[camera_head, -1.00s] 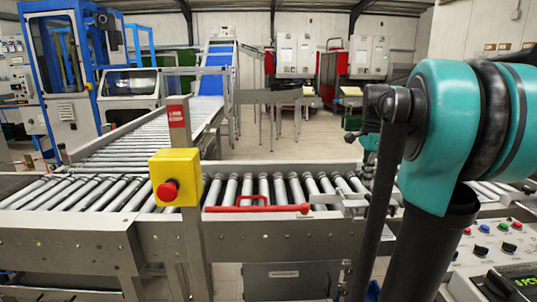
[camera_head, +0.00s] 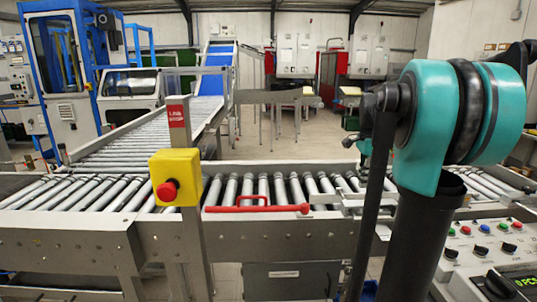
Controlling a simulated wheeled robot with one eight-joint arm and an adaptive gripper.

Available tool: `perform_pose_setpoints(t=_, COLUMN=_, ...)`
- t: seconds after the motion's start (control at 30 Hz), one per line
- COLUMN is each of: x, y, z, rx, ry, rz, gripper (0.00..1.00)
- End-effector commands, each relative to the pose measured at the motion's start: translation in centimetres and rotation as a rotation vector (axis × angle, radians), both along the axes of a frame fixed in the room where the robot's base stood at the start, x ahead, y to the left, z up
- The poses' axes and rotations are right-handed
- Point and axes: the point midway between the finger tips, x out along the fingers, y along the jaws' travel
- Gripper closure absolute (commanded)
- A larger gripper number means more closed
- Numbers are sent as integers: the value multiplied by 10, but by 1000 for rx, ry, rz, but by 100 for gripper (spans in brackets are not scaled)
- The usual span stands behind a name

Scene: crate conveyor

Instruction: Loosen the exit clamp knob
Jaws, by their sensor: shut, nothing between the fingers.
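My arm's teal and black joint (camera_head: 428,130) and dark links fill the right side of the head view. A small teal part of my arm shows behind the link, over the conveyor. My gripper cannot be made out; the arm hides that area. A metal clamp-like fitting (camera_head: 345,198) sits on the conveyor's near rail, just left of my arm link and partly behind it. I cannot make out a knob on it for certain. A small dark shape (camera_head: 528,190) shows on the rail at the far right, too small to identify.
The roller conveyor (camera_head: 150,226) crosses the view, with a red bar (camera_head: 258,208) on its near side. A yellow box with a red stop button (camera_head: 174,178) stands on a post. A control panel (camera_head: 490,255) with buttons is at lower right.

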Motion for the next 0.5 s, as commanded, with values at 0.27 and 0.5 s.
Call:
perform_pose_setpoints(t=0.27, x=0, y=0, z=-27, rx=0, ry=0, rz=0, gripper=100)
perform_pose_setpoints(t=0.5, x=0, y=0, z=-33, rx=0, ry=0, rz=0, gripper=100)
